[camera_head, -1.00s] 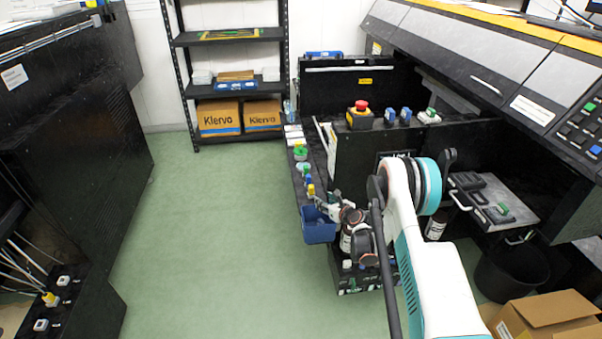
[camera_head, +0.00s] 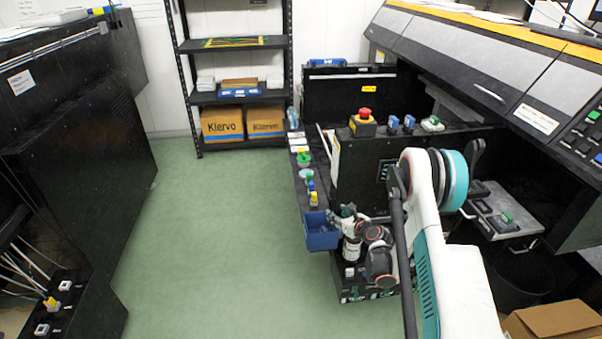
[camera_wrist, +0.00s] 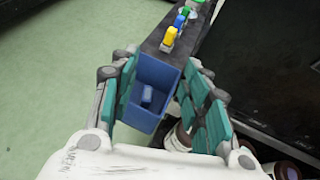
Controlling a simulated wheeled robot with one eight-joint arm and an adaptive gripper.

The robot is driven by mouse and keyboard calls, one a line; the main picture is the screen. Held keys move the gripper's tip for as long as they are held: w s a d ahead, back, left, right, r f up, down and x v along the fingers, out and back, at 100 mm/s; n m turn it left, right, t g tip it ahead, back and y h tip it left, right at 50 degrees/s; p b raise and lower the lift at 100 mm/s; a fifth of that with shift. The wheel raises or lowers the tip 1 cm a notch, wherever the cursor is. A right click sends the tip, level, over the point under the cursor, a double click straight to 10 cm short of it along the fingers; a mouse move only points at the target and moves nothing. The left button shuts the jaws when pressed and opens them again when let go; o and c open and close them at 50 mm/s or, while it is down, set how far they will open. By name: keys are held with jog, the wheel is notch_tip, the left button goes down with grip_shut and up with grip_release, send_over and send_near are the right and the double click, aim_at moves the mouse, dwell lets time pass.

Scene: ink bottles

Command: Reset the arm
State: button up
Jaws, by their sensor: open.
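My gripper (camera_head: 347,212) is at the front end of the black machine's side ledge, beside the blue bin (camera_head: 320,240). In the wrist view my gripper (camera_wrist: 163,88) has its teal fingers spread wide, with nothing held between them. The blue bin (camera_wrist: 133,116) shows beyond and between the fingers, with a small blue item (camera_wrist: 147,95) inside. A white-labelled bottle (camera_head: 351,250) stands just below my gripper in the head view. In the wrist view a bottle (camera_wrist: 178,139) is partly hidden behind the right finger, and another dark-capped bottle (camera_wrist: 287,171) is at the lower right.
Yellow, blue and green small parts line the ledge (camera_head: 304,172). A red emergency button (camera_head: 366,114) tops the machine. A grey tray (camera_head: 513,228) and a cardboard box (camera_head: 553,318) are at right. Green floor (camera_head: 215,235) is open to the left.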

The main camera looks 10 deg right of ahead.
jog(key=s+a+r+n+g, duration=0.15)
jog(key=r+n, duration=0.25)
jog(key=r, duration=0.5)
jog(key=s+a+r+n, duration=0.15)
jog(key=r+n, duration=0.35)
jog(key=r, duration=0.5)
jog(key=s+a+r+n+g+h, duration=0.1)
jog(key=s+a+r+n+g, duration=0.15)
jog(key=s+r+n, duration=0.65)
jog(key=s+a+r+n+h, duration=0.1)
jog(key=s+r+n, duration=0.35)
jog(key=s, duration=0.45)
jog(key=s+a+r+n, duration=0.1)
jog(key=s+r+n, duration=0.3)
jog(key=s, duration=0.5)
jog(key=s+d+f+n+g+h, duration=0.1)
jog(key=s+n, duration=0.5)
jog(key=s, duration=0.9)
jog(key=shift+s+d+f+g+h, duration=0.15)
jog(key=shift+d+g+h, duration=0.1)
jog(key=shift+g+h, duration=0.2)
